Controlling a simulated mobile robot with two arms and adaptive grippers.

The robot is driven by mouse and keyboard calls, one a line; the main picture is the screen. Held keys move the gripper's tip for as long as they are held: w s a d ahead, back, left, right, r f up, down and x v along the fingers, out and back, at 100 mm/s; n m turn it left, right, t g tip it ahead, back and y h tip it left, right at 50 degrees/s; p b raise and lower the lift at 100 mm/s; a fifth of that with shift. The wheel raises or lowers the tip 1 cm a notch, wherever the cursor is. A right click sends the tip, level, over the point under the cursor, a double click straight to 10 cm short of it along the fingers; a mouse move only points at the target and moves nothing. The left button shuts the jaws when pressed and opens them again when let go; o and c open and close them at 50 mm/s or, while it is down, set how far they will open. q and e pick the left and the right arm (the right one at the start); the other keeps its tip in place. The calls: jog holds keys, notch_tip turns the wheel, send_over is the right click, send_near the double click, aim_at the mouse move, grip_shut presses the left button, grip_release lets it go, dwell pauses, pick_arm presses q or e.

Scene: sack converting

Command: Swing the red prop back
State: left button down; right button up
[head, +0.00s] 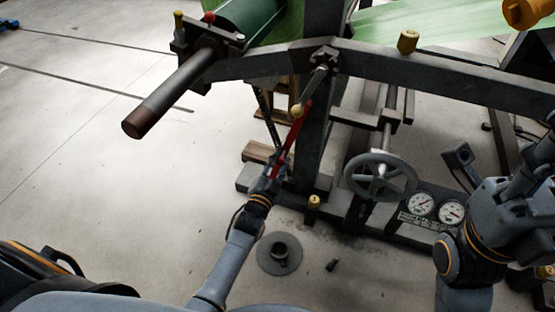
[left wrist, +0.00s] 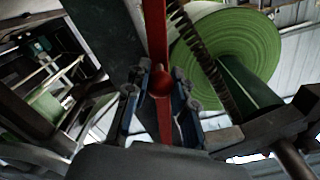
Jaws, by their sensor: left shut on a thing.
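The red prop (head: 292,136) is a thin red bar beside the dark upright post of the machine, slanting down to the left in the head view. A brass-coloured knob (head: 297,111) shows near its upper part. My left gripper (head: 277,168) is at the lower part of the prop, with its fingers shut around it. In the left wrist view the red prop (left wrist: 156,35) runs up between the fingers of my left gripper (left wrist: 160,85). My right arm shows at the right edge of the head view, but its fingertips are not clearly visible.
A dark handwheel (head: 381,177) and a panel with gauges (head: 421,204) stand right of the post. A round flanged piece (head: 279,254) lies on the floor below. A shaft with a brown end (head: 150,116) juts out at upper left.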

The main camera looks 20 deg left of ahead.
pick_arm(q)
jog(key=shift+d+f, duration=0.1)
jog(key=shift+d, duration=0.1)
jog(key=c, duration=1.1)
grip_release()
jog(key=shift+d, duration=0.1)
jog(key=s, duration=1.2)
jog(key=shift+a, duration=0.25)
